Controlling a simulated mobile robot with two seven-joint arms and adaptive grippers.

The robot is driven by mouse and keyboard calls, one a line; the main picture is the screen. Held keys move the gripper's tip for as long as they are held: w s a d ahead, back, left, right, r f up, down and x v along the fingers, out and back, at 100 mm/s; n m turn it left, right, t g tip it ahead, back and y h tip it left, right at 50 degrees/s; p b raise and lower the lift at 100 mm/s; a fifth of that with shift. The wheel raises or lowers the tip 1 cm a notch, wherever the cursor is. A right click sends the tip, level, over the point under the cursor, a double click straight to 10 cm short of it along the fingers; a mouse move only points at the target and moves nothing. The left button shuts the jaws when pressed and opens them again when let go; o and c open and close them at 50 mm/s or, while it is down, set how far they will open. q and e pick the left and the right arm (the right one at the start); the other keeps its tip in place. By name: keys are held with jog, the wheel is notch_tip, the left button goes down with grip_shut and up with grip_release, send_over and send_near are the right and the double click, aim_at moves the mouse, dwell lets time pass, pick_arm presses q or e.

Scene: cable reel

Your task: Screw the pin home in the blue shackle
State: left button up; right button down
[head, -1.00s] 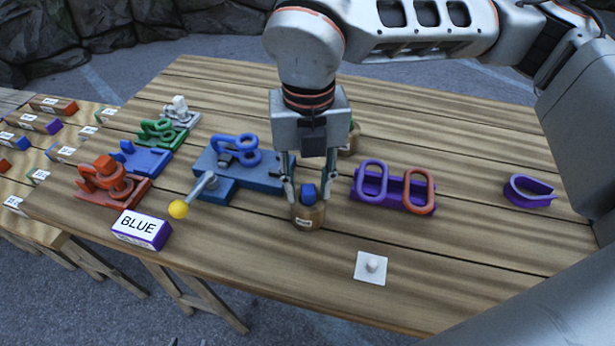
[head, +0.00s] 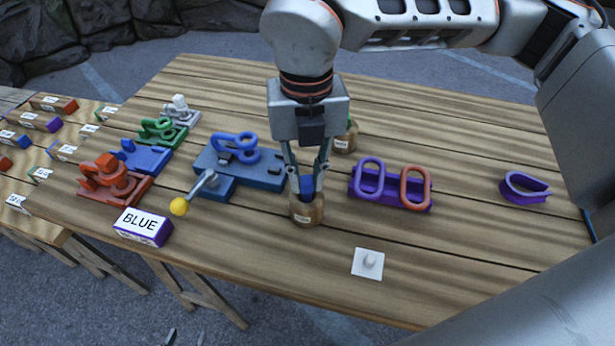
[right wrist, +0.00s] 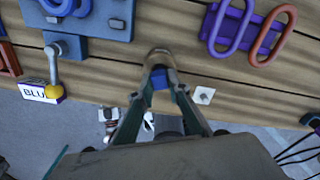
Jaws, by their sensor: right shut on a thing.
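The blue shackle (head: 233,147) lies on a blue fixture (head: 262,175) left of centre in the head view. The fixture has a grey lever with a yellow ball (head: 179,206). A blue pin (head: 306,185) stands in a round wooden holder (head: 306,212) right of the fixture. My right gripper (head: 306,192) points down and is shut on the pin's blue upper part, which also shows in the right wrist view (right wrist: 160,78). The pin's lower part is hidden in the holder. Only the fingertips of my left gripper (head: 187,339) show, apart, at the bottom edge.
A "BLUE" label block (head: 143,227) is at the front left. Red (head: 112,185), blue (head: 145,157) and green (head: 160,131) fixtures stand further left. A purple stand (head: 390,190) with two links, a purple shackle (head: 524,188) and a white plate (head: 368,264) are on the right.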

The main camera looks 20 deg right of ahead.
pick_arm(q)
jog(key=shift+t, duration=0.3)
jog(key=shift+w+r+p, duration=0.25)
jog(key=shift+r+p, duration=0.2)
jog(key=shift+r, duration=0.25)
jog(key=shift+w+r+p, duration=0.25)
jog(key=shift+r+p, duration=0.2)
jog(key=shift+r, duration=0.3)
jog(key=shift+w+r+p, duration=0.25)
jog(key=shift+r+p, duration=0.2)
jog(key=shift+r, duration=0.25)
pick_arm(e)
jog(key=shift+r, duration=2.7)
